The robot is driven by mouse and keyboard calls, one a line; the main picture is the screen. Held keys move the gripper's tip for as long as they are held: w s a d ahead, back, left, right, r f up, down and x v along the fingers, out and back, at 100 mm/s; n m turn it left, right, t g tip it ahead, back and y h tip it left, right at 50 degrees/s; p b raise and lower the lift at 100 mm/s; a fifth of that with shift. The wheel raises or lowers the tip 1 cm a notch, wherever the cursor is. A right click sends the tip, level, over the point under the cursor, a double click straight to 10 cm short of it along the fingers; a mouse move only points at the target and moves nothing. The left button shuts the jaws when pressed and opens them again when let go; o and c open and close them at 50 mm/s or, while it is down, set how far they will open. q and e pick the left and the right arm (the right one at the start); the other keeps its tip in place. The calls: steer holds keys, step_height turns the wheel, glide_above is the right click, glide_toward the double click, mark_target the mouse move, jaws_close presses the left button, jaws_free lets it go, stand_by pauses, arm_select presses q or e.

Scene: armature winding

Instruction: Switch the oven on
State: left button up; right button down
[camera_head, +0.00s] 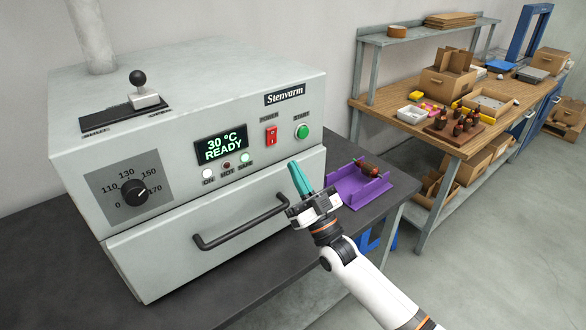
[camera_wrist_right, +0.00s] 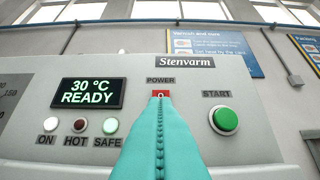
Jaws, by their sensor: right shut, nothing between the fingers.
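The grey-white oven (camera_head: 190,120) stands on a dark bench. Its display (camera_head: 220,147) reads 30 °C READY, and the ON and SAFE lamps are lit white and pale green. The red POWER rocker (camera_head: 271,136) sits left of the green START button (camera_head: 302,131). The dial (camera_head: 135,192) is at the left of the front. My right gripper (camera_head: 300,178) is shut and empty, its teal fingers in front of the panel below the switches. In the right wrist view the fingertips (camera_wrist_right: 160,105) overlap the lower part of the POWER rocker; contact cannot be told. My left gripper is not in view.
The oven's door handle (camera_head: 240,222) juts out beside my right gripper. A purple tray (camera_head: 355,188) with a small part (camera_head: 368,169) lies right of the oven. A black-knobbed slider (camera_head: 140,88) is on top. A workbench (camera_head: 465,140) with boxes stands at the back right.

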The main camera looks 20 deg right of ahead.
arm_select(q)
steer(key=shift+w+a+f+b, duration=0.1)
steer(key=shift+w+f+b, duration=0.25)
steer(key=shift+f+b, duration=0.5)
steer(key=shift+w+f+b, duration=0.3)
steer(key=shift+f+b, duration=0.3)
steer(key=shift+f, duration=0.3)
arm_select(e)
steer(key=s+d+f, duration=0.1)
steer(key=s+f, duration=0.2)
steer(key=f, duration=0.4)
steer(key=shift+s+d, duration=0.2)
steer(key=shift+s, duration=0.05)
